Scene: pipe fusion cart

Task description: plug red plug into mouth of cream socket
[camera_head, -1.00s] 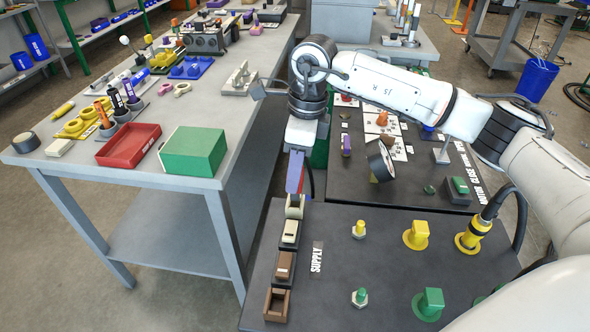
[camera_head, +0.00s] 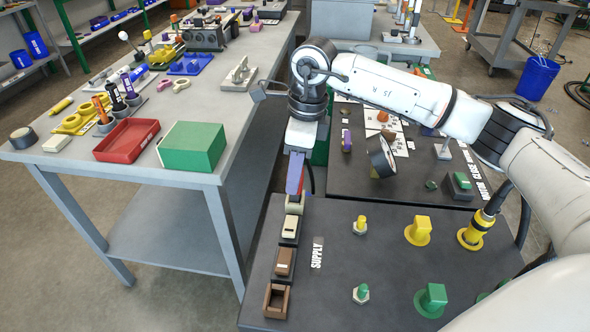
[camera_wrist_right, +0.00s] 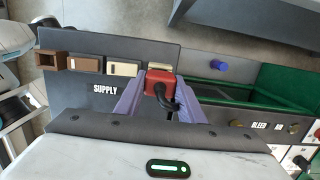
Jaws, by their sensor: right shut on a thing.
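My right gripper (camera_head: 294,190) has purple fingers and points down at the far end of the socket row on the dark panel. In the right wrist view its fingers (camera_wrist_right: 160,92) are shut on the red plug (camera_wrist_right: 158,80), with a black cable curving from it. The cream socket (camera_head: 295,206) lies right at the fingertips in the head view. In the wrist view its cream rim (camera_wrist_right: 158,66) shows just behind the plug, which hides most of it. I cannot tell whether plug and socket touch. My left gripper is not in view.
Another cream socket (camera_head: 289,229) and two brown ones (camera_head: 284,261) line the panel edge beside the SUPPLY label (camera_head: 317,252). Yellow and green fittings (camera_head: 418,230) stand to the right. A grey workbench (camera_head: 190,178) with a green box (camera_head: 192,147) is at the left.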

